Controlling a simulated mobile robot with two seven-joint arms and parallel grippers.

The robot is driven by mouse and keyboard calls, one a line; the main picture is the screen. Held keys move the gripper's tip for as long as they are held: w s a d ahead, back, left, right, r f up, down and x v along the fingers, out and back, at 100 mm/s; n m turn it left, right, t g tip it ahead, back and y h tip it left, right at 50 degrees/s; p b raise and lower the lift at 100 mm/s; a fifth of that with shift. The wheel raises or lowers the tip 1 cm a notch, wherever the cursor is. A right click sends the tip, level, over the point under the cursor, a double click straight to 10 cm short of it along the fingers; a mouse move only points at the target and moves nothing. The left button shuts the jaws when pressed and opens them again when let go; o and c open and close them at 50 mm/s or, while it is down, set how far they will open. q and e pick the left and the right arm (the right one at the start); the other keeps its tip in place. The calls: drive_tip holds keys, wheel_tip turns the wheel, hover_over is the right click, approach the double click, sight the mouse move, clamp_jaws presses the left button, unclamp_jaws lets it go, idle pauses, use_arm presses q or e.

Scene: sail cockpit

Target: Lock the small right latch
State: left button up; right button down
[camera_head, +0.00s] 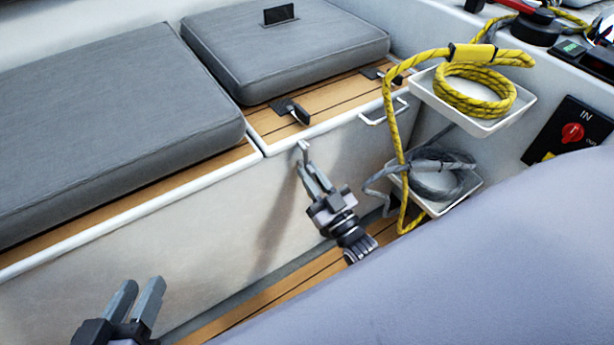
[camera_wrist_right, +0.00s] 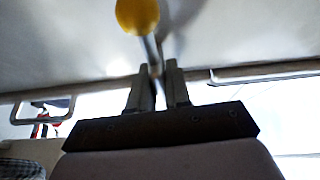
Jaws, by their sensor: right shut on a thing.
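A small pale metal latch (camera_head: 304,147) is on the white locker front, just under the edge of the bench lid. My right gripper (camera_head: 314,178) reaches up to it from below. In the right wrist view, my right gripper (camera_wrist_right: 157,85) is shut on the latch's thin grey rod, which runs between the fingers to a round yellow end (camera_wrist_right: 138,15). The fingers hide the lower part of the rod. My left gripper (camera_head: 136,296) is open and empty at the lower left, away from the latch.
Grey cushions (camera_head: 110,130) lie on the wooden bench, with black fittings (camera_head: 291,110) near its edge. To the right are a white handle (camera_head: 384,116), white trays (camera_head: 478,127) and yellow rope (camera_head: 398,150) hanging close to my right arm.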

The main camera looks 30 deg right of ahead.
sight(308, 158)
use_arm(q)
drive_tip(key=shift+d+f, duration=0.1)
drive_tip(key=shift+f, duration=0.3)
use_arm(e)
drive_tip(key=shift+f+m+h, duration=0.1)
drive_tip(key=shift+m+h, duration=0.3)
drive_tip(key=shift+m, duration=0.5)
use_arm(q)
drive_tip(key=shift+r, duration=0.1)
use_arm(e)
drive_tip(key=c, duration=1.2)
unclamp_jaws()
drive_tip(key=shift+s, duration=0.1)
use_arm(q)
drive_tip(key=shift+r, duration=0.1)
use_arm(e)
drive_tip(key=shift+o, duration=0.2)
use_arm(q)
drive_tip(key=shift+r, duration=0.1)
use_arm(e)
drive_tip(key=shift+r, duration=0.2)
